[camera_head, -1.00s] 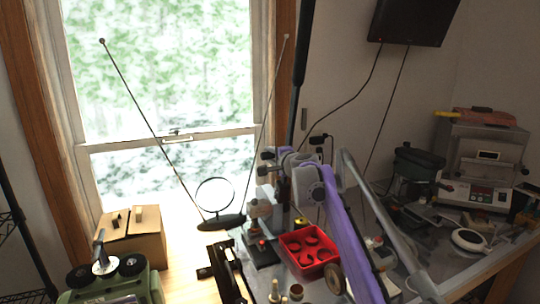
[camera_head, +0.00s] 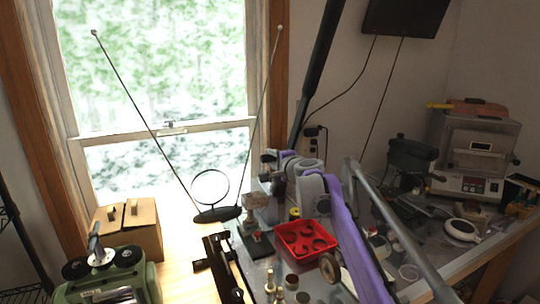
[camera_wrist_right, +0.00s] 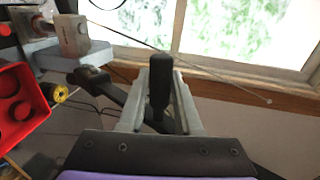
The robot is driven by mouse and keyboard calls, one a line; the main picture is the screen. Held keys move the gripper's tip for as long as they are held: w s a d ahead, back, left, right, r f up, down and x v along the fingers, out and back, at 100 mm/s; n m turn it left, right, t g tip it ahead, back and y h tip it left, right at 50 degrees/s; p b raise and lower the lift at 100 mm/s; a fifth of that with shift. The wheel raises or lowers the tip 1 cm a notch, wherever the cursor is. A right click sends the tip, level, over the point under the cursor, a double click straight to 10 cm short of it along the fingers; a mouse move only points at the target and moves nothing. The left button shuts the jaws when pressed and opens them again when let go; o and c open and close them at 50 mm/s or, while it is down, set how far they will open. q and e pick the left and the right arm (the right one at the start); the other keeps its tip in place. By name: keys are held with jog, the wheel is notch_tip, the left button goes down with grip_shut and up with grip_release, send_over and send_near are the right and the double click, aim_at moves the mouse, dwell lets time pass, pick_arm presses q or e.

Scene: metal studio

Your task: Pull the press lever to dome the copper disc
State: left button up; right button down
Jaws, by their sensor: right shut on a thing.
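The press (camera_head: 255,203) is a grey upright unit on a dark base, left of the red tray, in the head view. Its grey head (camera_wrist_right: 72,38) shows at the upper left of the wrist view. My right gripper (camera_head: 271,160) is at the press top. In the wrist view my right gripper (camera_wrist_right: 159,112) has its grey fingers shut around an upright black lever handle (camera_wrist_right: 160,82). A dark lever arm (camera_wrist_right: 103,84) runs from the handle's side toward the press. I cannot make out the copper disc in the press. My left gripper is not in view.
A red tray (camera_head: 283,234) with round pockets stands close right of the press. A ring on a black stand (camera_head: 216,214), a cardboard box (camera_head: 145,231) and a green machine (camera_head: 146,270) are to the left. Several small parts clutter the bench front and right.

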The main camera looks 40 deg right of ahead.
jog(key=shift+s+a+f, duration=0.25)
jog(key=shift+s+f, duration=0.05)
jog(key=shift+f, duration=0.35)
jog(key=c, duration=1.5)
grip_release()
jog(key=shift+s+f, duration=0.1)
jog(key=shift+f, duration=0.4)
jog(key=shift+c, duration=0.2)
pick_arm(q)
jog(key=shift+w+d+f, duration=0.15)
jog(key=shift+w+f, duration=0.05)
pick_arm(e)
jog(key=shift+o, duration=0.2)
jog(key=shift+s, duration=0.15)
jog(key=o, duration=0.3)
jog(key=shift+s+a+f, duration=0.25)
jog(key=shift+s+f, duration=0.3)
jog(key=shift+s, duration=0.05)
jog(key=shift+o, duration=0.6)
jog(key=shift+s+a, duration=0.1)
jog(key=shift+s, duration=0.1)
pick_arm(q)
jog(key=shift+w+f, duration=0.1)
pick_arm(e)
jog(key=shift+s, duration=0.2)
jog(key=shift+s, duration=0.1)
